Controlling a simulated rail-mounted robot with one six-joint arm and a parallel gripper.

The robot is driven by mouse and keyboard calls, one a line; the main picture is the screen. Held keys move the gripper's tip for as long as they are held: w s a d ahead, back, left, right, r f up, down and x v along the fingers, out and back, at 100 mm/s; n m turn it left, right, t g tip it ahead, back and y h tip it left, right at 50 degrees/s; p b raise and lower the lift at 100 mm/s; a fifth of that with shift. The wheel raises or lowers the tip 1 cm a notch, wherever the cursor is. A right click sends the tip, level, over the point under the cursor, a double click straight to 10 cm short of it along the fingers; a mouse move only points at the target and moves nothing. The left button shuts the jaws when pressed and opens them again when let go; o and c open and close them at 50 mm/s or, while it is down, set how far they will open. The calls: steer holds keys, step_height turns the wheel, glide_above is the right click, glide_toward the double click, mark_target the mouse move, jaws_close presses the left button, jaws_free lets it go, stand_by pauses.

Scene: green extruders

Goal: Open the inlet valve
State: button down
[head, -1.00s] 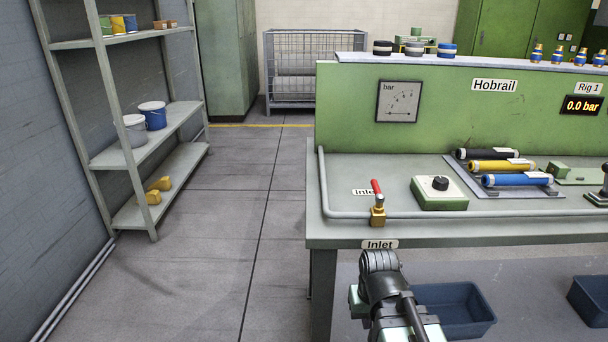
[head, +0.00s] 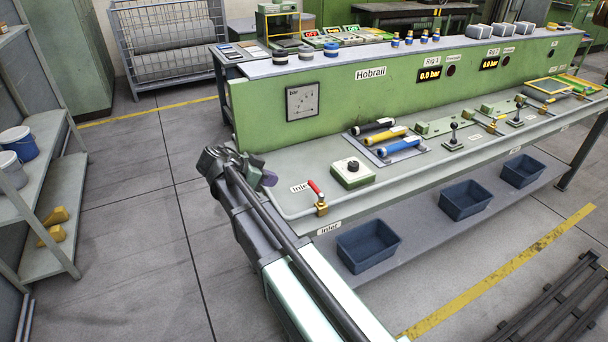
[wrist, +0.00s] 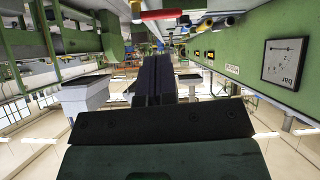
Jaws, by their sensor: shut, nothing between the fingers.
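The inlet valve has a red lever (head: 314,187) and a brass body (head: 321,208) on the grey pipe at the bench's left front corner. The lever slants up and left from the body in the head view. The wrist view is upside down; the red lever (wrist: 162,14) and brass body (wrist: 137,10) show at its top edge. My gripper (wrist: 152,62) is shut and empty, its dark fingers side by side, with the lever apart from the fingertips in the picture. In the head view my arm's end is left of the valve, and the fingers cannot be made out clearly.
The grey pipe (head: 289,215) runs along the bench edge. A box with a black knob (head: 352,171) stands right of the valve. A gauge (head: 302,101) is on the green back panel. Blue bins (head: 368,246) sit below. Floor is open to the left.

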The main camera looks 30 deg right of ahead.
steer(key=shift+w+r+m, duration=0.35)
steer(key=shift+m, duration=0.15)
steer(key=b, duration=0.8)
glide_toward(311, 186)
steer(key=x, duration=0.7)
steer(key=shift+s+d+f, duration=0.1)
steer(key=shift+s+f, duration=0.05)
steer(key=shift+f, duration=0.05)
steer(key=shift+d, duration=0.15)
